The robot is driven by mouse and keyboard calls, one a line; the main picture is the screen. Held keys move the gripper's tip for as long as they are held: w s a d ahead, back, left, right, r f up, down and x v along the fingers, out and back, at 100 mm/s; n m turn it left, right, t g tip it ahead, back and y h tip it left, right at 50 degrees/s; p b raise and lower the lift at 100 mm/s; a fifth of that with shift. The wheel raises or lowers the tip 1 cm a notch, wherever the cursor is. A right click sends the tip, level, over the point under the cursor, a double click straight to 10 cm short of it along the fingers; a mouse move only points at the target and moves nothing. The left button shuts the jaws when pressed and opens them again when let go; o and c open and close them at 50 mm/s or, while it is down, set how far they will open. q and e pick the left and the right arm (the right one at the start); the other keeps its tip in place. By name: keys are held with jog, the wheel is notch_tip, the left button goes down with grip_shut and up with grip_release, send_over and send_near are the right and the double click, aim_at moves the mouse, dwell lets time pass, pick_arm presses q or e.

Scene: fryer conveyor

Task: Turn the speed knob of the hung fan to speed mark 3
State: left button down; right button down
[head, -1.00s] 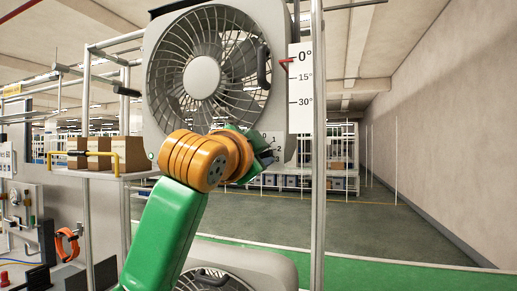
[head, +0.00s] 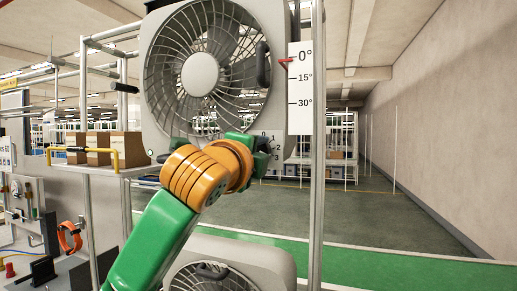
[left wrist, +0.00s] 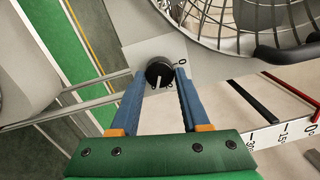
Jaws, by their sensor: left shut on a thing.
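The hung fan (head: 198,75) fills the upper middle of the head view, with a grey housing and round grille. Its black speed knob (left wrist: 160,72) sits on a pale corner plate in the left wrist view. A light pointer line on the knob points to the lower side of that picture. A 0 mark is clear beside it; other marks are partly hidden. My left gripper (left wrist: 158,75) has its two blue fingers on either side of the knob and is shut on it. In the head view, my left gripper (head: 264,146) covers the knob, with small numerals beside it. My right gripper is not in view.
A white angle scale (head: 300,88) with a red pointer hangs beside the fan, next to a metal post (head: 318,170). A second fan (head: 230,268) stands below. A shelf with cardboard boxes (head: 128,146) is at left. Open floor lies at right.

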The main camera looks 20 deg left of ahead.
pick_arm(q)
jog(key=shift+r+m, duration=0.15)
jog(key=shift+m, duration=0.35)
jog(key=c, duration=0.6)
grip_release()
jog(key=shift+o, duration=1.1)
jog(key=shift+w, duration=0.1)
jog(key=s+b, duration=0.4)
jog(key=s, duration=0.3)
jog(key=shift+f, duration=0.3)
